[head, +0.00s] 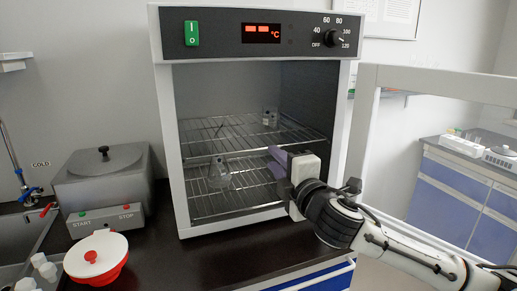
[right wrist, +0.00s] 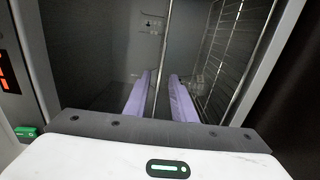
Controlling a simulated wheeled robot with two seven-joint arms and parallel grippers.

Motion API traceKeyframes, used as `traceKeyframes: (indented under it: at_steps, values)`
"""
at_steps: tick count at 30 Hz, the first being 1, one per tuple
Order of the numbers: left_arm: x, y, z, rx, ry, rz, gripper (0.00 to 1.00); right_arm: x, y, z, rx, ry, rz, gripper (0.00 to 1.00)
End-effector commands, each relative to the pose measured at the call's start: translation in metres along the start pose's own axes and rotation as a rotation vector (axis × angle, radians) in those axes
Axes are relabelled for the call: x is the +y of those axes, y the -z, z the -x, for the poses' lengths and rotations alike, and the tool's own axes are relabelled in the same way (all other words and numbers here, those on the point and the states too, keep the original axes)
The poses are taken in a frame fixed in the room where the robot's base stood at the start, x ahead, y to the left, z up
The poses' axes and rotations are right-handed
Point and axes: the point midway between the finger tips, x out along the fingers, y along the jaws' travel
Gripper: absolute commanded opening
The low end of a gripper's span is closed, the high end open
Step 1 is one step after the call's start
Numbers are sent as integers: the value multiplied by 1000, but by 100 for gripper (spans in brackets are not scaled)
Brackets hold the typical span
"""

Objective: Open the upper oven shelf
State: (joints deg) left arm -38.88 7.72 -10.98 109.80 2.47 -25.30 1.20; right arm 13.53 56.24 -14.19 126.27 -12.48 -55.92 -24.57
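The oven (head: 167,130) stands open with two wire shelves inside. The upper shelf (head: 215,135) lies across the middle, inside the chamber. My right gripper (head: 279,163) is at the right half of the oven opening, near the upper shelf's front edge. In the right wrist view its two purple fingers (right wrist: 159,98) are apart. A thin metal bar (right wrist: 165,50), seemingly the upper shelf's edge, runs between them with visible gaps. I cannot tell whether either finger touches it. The left gripper is not in view.
The glass oven door (head: 367,120) is swung open at the right, beside my right arm. A glass flask (head: 218,178) is on the lower shelf (head: 240,199); small glassware (head: 269,118) is on the upper shelf. A water bath (head: 105,180) and red-white container (head: 97,258) stand left.

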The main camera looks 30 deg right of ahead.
Motion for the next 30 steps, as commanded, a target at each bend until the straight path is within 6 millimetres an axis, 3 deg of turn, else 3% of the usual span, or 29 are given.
traceKeyframes:
  at_steps: [9,15,27,30]
  values:
    - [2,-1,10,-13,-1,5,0,1,0,-59,-1,2,-7,23]
    - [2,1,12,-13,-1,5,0,0,1,-84,2,2,-6,23]
    - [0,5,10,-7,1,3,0,-2,1,-91,3,4,-5,23]
    - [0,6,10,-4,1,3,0,-2,1,-91,3,4,-5,8]
